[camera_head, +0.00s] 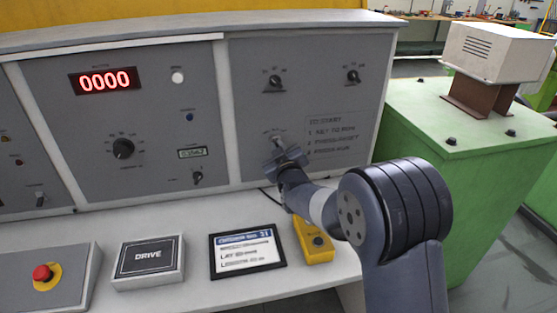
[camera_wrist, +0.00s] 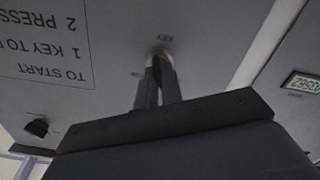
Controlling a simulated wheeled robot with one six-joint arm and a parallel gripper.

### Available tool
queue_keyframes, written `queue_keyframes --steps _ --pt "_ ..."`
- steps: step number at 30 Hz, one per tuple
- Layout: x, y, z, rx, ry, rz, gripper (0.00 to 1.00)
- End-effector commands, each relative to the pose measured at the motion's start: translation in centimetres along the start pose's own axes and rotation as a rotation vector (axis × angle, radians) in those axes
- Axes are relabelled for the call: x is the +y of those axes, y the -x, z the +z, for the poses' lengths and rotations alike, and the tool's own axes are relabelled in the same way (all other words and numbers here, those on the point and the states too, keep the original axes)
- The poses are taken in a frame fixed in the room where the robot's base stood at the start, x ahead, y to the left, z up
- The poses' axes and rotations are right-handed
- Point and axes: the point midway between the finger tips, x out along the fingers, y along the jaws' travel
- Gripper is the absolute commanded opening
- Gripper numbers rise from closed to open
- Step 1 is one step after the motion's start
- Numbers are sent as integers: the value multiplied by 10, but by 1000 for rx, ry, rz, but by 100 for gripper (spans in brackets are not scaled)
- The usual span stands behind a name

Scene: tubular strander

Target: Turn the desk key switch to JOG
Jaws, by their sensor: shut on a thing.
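The desk key switch (camera_head: 277,141) sits on the lower part of the grey right-hand panel, left of the start instructions. My gripper (camera_head: 284,156) reaches it from the front and covers most of it. In the wrist view, which is upside down, the round metal collar of the key switch (camera_wrist: 162,52) shows at the fingertips. My gripper (camera_wrist: 158,72) is shut on the key there, its two dark fingers close together. A small label reads KEY; another label beside the switch is too blurred to read. The key's exact angle is hidden by the fingers.
Two rotary knobs (camera_head: 275,81) (camera_head: 353,76) sit higher on the panel. Below, the desk carries a yellow pendant box (camera_head: 314,240), a framed card (camera_head: 247,249), a DRIVE box (camera_head: 149,261) and a red stop button (camera_head: 42,273). A green machine housing (camera_head: 465,150) stands close on the right.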

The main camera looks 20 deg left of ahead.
Motion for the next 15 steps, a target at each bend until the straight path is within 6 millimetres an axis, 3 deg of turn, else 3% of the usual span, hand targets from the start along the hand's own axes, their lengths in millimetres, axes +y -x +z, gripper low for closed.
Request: queue_keyframes --steps 2,15 --pt "-3 0 6 4 -63 2 0" --pt "-1 0 3 2 -373 0 0"
